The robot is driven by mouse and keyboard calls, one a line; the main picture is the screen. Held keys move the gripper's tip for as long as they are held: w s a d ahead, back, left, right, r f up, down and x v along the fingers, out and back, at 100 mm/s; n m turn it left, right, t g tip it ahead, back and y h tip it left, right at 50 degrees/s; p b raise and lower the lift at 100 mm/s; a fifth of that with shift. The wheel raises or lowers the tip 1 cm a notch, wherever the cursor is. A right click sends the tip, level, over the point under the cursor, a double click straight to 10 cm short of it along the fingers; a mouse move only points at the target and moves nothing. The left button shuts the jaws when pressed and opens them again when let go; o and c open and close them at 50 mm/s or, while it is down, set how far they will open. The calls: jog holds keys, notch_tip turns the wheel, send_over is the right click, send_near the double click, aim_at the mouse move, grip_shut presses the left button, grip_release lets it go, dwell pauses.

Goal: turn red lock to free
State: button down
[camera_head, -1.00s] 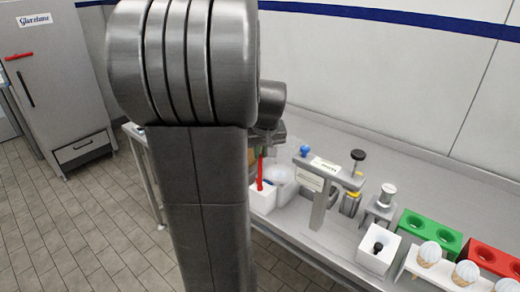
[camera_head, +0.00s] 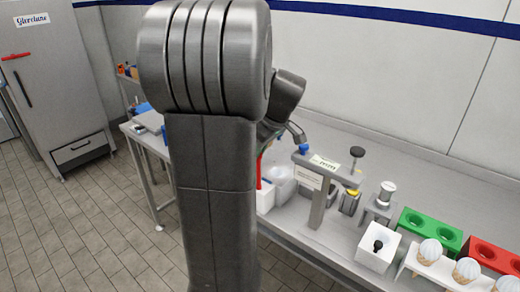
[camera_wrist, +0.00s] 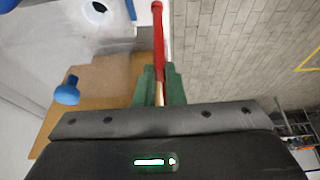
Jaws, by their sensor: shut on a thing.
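In the head view, a short red bar (camera_head: 15,56) sits nearly level on the door of a tall grey cabinet (camera_head: 60,75) at the far left, above a dark upright handle. I cannot tell if it is the red lock. In the wrist view, my gripper (camera_wrist: 160,84) has its green fingers shut on the tan lower part of a red stick (camera_wrist: 158,35). A red stick (camera_head: 259,172) also shows in the head view, beside my arm and above a white box. The head view hides my gripper behind the arm.
The counter holds a grey stand (camera_head: 318,200) with a blue knob (camera_head: 303,149), a white box (camera_head: 378,247), a green holder (camera_head: 428,228), a red holder (camera_head: 490,256) and several cones. The tiled floor (camera_head: 85,220) before the cabinet is clear.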

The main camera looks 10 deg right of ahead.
dwell(0.4)
jog(key=c, duration=1.5)
grip_release()
jog(key=shift+r, duration=0.1)
jog(key=v, duration=1.3)
jog(key=shift+d+r+b, duration=0.1)
jog(key=shift+r+b, duration=0.2)
jog(key=shift+f, duration=0.1)
jog(key=x, duration=1.3)
jog(key=shift+f+p, duration=0.3)
